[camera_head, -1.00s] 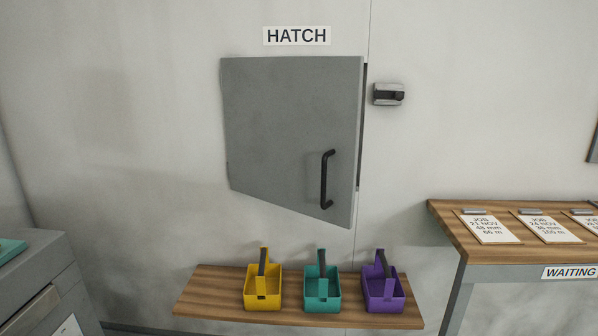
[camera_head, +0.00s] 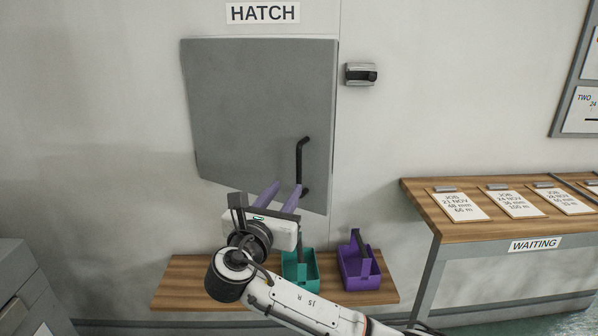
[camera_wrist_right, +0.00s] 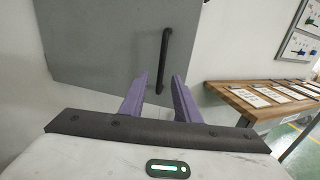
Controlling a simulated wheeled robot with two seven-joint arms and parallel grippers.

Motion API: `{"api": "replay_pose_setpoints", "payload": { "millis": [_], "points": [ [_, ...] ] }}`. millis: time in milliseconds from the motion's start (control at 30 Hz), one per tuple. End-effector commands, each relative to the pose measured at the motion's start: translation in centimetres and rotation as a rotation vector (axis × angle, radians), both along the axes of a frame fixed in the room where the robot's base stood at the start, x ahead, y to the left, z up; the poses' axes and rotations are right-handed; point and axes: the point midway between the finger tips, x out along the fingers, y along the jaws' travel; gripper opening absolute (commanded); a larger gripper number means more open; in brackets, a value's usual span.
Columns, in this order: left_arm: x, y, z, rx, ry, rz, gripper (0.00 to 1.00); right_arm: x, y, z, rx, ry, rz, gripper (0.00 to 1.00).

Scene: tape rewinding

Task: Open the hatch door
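The grey hatch door (camera_head: 250,105) is on the white wall under the HATCH sign. Its lower edge slants down to the right, as if its right side stands out from the wall. A black vertical bar handle (camera_head: 301,160) is near its right edge. My right gripper (camera_head: 287,187) is in front of the door's lower right, its purple fingers apart and empty. In the right wrist view, the lower end of the handle (camera_wrist_right: 165,60) appears between the fingertips (camera_wrist_right: 161,76); I cannot tell the remaining depth. My left gripper is not in view.
A wooden shelf (camera_head: 182,290) below the hatch bears a teal basket (camera_head: 302,272) and a purple basket (camera_head: 360,265). A WAITING bench (camera_head: 425,202) with job cards stands right. A small wall device (camera_head: 361,74) is right of the door.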

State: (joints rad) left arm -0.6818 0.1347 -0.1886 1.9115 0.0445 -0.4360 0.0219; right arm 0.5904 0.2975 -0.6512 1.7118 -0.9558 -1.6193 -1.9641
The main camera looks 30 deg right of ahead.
Motion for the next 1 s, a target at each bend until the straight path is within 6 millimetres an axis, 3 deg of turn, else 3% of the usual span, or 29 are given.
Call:
{"api": "replay_pose_setpoints", "payload": {
  "millis": [100, 600, 1000],
  "points": [
    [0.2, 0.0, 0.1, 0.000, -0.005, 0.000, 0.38, 0.4, -0.9, 1.0, -0.033, 0.007, -0.021, 0.29],
    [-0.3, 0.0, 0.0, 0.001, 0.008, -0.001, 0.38, 5.5, -7.3, 0.9, -0.028, 0.007, -0.019, 0.29],
    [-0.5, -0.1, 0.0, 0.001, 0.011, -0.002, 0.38, 6.3, -8.3, 0.8, -0.025, 0.006, -0.016, 0.29]
  ]
}}
